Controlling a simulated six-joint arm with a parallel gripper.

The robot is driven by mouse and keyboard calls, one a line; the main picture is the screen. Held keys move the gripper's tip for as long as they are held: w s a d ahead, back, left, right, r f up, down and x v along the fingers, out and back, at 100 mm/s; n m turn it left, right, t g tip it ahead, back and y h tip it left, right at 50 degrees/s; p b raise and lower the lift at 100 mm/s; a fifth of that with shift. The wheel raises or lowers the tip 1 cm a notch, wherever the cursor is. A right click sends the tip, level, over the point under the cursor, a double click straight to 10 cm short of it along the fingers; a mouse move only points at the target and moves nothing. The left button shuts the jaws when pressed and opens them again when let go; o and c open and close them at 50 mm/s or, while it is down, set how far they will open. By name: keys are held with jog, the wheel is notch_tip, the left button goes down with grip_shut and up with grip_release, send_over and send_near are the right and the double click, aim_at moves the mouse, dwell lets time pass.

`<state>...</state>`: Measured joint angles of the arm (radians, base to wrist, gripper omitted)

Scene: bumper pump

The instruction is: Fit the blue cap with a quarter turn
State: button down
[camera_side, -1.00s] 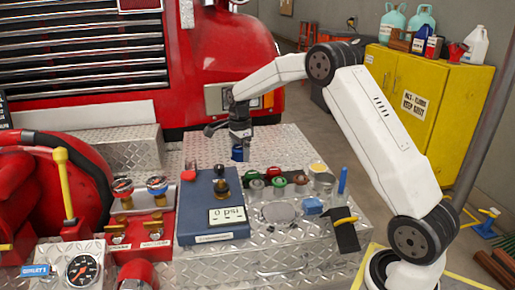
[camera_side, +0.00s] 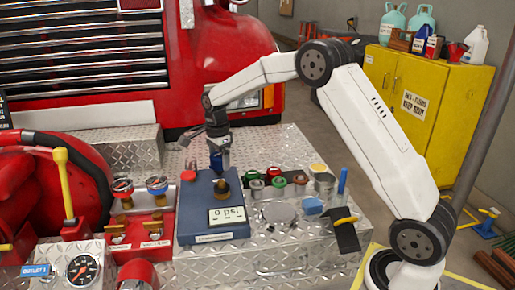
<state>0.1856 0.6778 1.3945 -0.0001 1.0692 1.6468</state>
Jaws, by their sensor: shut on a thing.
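The blue cap (camera_side: 216,161) is in my gripper (camera_side: 221,164), just above the back of the blue test box. My gripper points down and is shut on the cap; the fingers partly hide it. A brass fitting (camera_side: 222,189) stands on top of the blue box (camera_side: 190,225), a little below and in front of the cap. The cap looks apart from the fitting, though the exact gap is hard to tell. The box's display (camera_side: 226,212) reads 0 psi.
A red knob (camera_side: 189,175) stands at the box's back left. Several coloured caps (camera_side: 277,182), a metal cup (camera_side: 324,184), a blue marker (camera_side: 343,180) and a black-and-yellow tool (camera_side: 345,232) lie to the right. Gauges with red valves (camera_side: 140,222) stand left. The treadplate behind is clear.

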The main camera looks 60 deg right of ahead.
aim_at(221, 181)
jog(key=shift+f, duration=1.8)
jog(key=shift+f, duration=1.65)
dwell(2.0)
dwell(0.4)
jog(key=m, duration=0.5)
jog(key=shift+r, duration=0.1)
dwell(0.5)
jog(key=shift+m, duration=2.7)
